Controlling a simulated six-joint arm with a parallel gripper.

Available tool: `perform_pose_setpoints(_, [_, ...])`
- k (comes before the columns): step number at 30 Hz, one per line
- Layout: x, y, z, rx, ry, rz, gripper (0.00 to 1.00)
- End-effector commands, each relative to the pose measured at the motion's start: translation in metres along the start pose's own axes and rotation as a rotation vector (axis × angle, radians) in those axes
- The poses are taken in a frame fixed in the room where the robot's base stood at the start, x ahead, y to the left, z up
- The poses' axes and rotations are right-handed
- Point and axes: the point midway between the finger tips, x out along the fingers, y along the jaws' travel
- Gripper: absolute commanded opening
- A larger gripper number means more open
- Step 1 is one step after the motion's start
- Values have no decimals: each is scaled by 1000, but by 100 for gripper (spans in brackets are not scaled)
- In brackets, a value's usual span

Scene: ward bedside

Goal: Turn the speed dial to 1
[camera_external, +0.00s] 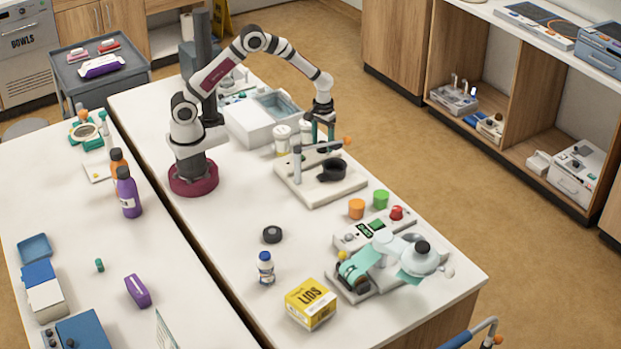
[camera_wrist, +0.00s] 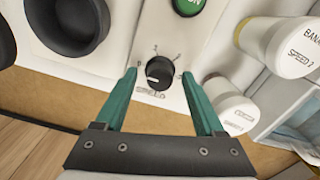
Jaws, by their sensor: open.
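The speed dial (camera_wrist: 160,73) is a round black knob with a white mark on a pale panel. Small scale marks and figures ring it; its exact setting is hard to read. In the wrist view it lies between the two green fingers of my gripper (camera_wrist: 160,76), which are open, one on each side and apart from it. Whether they are down at knob height, I cannot tell. In the external view my gripper (camera_external: 322,135) points down over the far side of the white machine (camera_external: 310,192), and the dial does not show clearly there.
A black cup (camera_wrist: 68,20) and a green button (camera_wrist: 190,5) are close to the dial. White jars (camera_wrist: 280,45) marked with speed labels stand to the right.

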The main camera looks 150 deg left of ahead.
Motion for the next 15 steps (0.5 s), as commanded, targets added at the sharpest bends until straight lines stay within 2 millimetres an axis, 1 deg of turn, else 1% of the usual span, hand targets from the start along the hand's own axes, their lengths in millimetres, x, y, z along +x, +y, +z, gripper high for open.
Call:
perform_pose_setpoints(2, [0, 0, 0, 0, 0, 0, 71])
perform_pose_setpoints(3, [0, 0, 0, 0, 0, 0, 67])
perform_pose_setpoints(8, [0, 0, 0, 0, 0, 0, 39])
perform_pose_setpoints(12, [0, 0, 0, 0, 0, 0, 13])
perform_pose_setpoints(14, [-1, 0, 0, 0, 0, 0, 3])
perform_pose_setpoints(15, [-1, 0, 0, 0, 0, 0, 0])
